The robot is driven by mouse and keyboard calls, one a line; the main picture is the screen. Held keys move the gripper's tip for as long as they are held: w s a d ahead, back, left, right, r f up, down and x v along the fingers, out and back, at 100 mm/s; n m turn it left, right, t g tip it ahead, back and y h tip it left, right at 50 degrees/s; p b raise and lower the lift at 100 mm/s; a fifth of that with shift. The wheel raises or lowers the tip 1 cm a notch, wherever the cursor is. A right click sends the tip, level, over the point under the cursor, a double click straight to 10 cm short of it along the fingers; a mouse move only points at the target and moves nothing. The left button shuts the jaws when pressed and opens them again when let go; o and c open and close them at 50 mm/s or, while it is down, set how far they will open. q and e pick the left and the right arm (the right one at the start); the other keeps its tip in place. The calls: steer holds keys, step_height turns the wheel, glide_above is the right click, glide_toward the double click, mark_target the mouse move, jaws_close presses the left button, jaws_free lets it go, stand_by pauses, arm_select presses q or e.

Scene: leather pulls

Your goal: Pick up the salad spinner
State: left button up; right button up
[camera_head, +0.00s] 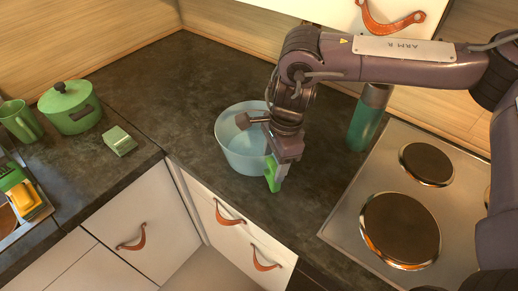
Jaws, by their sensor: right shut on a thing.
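The salad spinner (233,153) is a pale blue, see-through round bowl standing on the dark countertop near its inner corner. My right gripper (271,172) reaches down over its right side and is shut on it at the near right rim. A green piece shows at the gripper's tip. The wrist hides the right part of the bowl and much of the contact. The bowl looks upright; I cannot tell whether it is clear of the counter. My left gripper is not in view.
A green pot (71,108), a green mug (20,121) and a small pale green box (120,141) are at left. The counter behind the bowl is clear.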

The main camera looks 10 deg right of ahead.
steer(key=c, duration=0.4)
steer(key=shift+r, duration=0.2)
